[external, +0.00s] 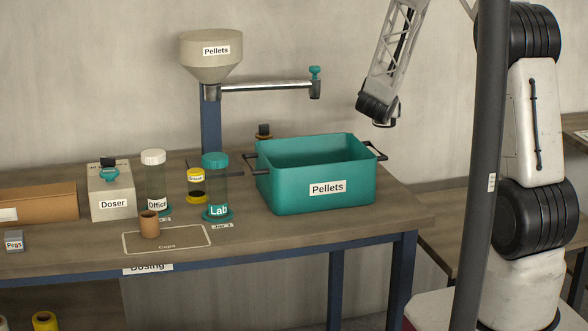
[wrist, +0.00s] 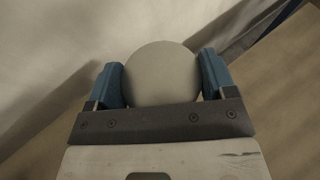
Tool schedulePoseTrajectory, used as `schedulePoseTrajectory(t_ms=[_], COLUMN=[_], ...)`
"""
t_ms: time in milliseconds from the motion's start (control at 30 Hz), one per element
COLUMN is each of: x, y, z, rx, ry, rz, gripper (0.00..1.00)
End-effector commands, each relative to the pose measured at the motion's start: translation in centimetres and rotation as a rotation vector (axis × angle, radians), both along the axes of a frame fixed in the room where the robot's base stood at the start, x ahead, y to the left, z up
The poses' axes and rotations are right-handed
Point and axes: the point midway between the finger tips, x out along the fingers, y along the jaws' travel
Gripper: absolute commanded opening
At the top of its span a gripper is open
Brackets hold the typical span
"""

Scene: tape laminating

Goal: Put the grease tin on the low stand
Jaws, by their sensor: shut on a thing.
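My gripper (wrist: 162,82) is shut on a round, pale grey thing (wrist: 162,72), which sits between its two blue fingers in the wrist view. No label shows on it, so I cannot tell whether it is the grease tin. In the external view the black end of my arm hangs in the air to the right of the teal bin, and the fingers cannot be made out. A small yellow-and-dark container (external: 196,188) with a blurred label stands between two jars on the bench. I cannot pick out the low stand for sure.
The bench (external: 290,230) holds the teal Pellets bin (external: 350,190), the Lab jar (external: 216,188), the Office jar (external: 155,180), the Doser box (external: 112,190) and a brown cup (external: 149,225) on the Caps outline. A hopper (external: 211,62) with a side pipe (external: 265,87) rises behind them.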

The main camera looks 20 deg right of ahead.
Motion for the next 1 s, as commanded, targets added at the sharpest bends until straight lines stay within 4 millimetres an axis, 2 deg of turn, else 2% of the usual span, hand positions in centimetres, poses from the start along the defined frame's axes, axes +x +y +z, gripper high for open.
schedulePoseTrajectory(t_ms=[100,300,500,600,800,1000], x=[-1.7,-5.1,-8.8,-10.4,-12.3,-12.8], y=[-3.1,-8.2,-13.2,-15.0,-17.0,-17.5], z=[-3.2,-7.8,-11.2,-12.5,-13.8,-14.2], rx=[0.000,0.000,0.000,0.000,-0.001,0.000], ry=[0.001,0.000,0.000,0.000,-0.002,-0.002], rz=[-0.049,-0.159,-0.293,-0.351,-0.419,-0.436], gripper=[0.47,0.47,0.47,0.47,0.47,0.47])
